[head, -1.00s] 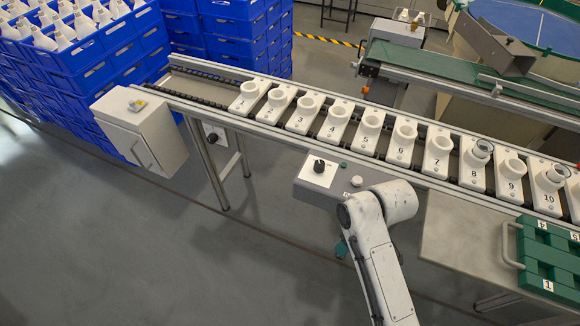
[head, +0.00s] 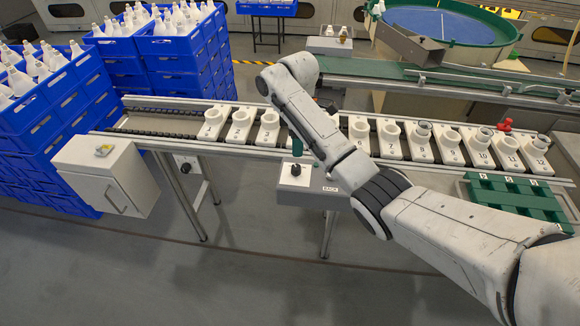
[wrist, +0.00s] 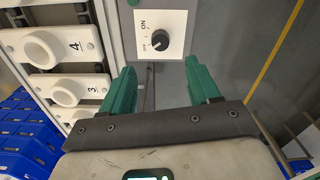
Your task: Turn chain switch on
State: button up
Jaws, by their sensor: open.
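A black rotary knob (head: 296,170) sits on a white plate (head: 290,180) on a grey control box below the conveyor's front rail. In the wrist view the same knob (wrist: 160,40) has ON and OFF printed beside it; its exact pointing is too small to tell. My gripper (wrist: 157,72) is open and empty, its two green fingers spread, with the knob ahead of and between them, apart from both. In the head view one green finger (head: 297,147) shows just above the plate; the rest is hidden by my arm. Another knob plate (head: 186,166) is fixed under the conveyor's left end.
The conveyor carries numbered white sockets (head: 240,126), some holding glass-topped pieces. A grey cabinet (head: 108,170) stands at its left end. Blue crates (head: 182,55) with white bulbs are stacked behind left. A green tray (head: 515,200) lies right. Floor in front is free.

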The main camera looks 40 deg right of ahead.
aim_at(296, 167)
notch_tip(296, 167, down, 10)
jog(key=shift+f, duration=0.15)
dwell(0.3)
jog(key=c, duration=1)
